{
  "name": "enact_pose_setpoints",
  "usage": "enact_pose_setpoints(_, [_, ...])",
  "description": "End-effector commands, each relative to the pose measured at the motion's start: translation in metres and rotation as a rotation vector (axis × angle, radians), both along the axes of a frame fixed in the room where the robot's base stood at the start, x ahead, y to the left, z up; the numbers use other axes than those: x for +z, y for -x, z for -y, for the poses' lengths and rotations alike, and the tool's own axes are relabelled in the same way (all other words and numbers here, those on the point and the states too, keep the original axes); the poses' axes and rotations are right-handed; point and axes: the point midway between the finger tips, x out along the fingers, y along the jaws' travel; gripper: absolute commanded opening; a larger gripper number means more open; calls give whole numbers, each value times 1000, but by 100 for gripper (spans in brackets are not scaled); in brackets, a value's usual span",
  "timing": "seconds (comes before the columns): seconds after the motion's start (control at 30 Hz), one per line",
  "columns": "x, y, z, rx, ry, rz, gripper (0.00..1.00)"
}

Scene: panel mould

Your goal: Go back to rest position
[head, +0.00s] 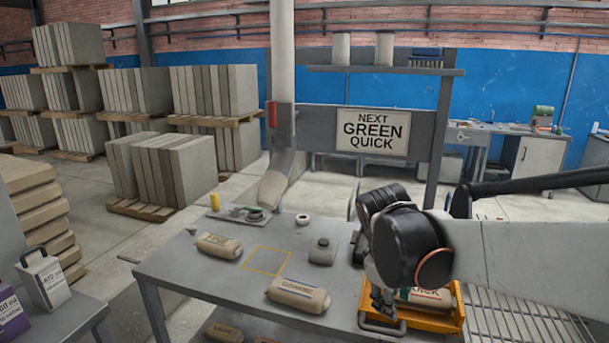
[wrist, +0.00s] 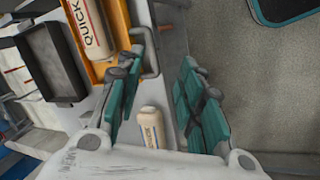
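My gripper (head: 381,302) is low over the right side of the grey table (head: 185,262), at the left end of an orange tray (head: 455,328). In the wrist view my gripper (wrist: 163,72) is open, its teal-padded fingers apart with nothing held between them. A bag marked QUICK (head: 425,297) lies in the tray and also shows in the wrist view (wrist: 88,25). My arm covers part of the tray. The tray's grey handle (wrist: 147,45) is close to the left finger; I cannot tell if they touch.
Labelled bags (head: 298,294) and (head: 219,246) lie on the table, with a grey canister (head: 322,251) and a yellow marked square (head: 267,260). A post and chute (head: 278,178) stand behind. A sign (head: 373,131) reads "NEXT GREEN QUICK". A wire rack (head: 525,320) is at right.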

Motion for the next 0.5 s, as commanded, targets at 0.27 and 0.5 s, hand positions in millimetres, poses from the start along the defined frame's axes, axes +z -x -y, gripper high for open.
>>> enact_pose_setpoints(0.27, [18, 63, 13, -228, -177, 176, 35])
enact_pose_setpoints(0.5, [19, 113, 18, -433, -346, 318, 35])
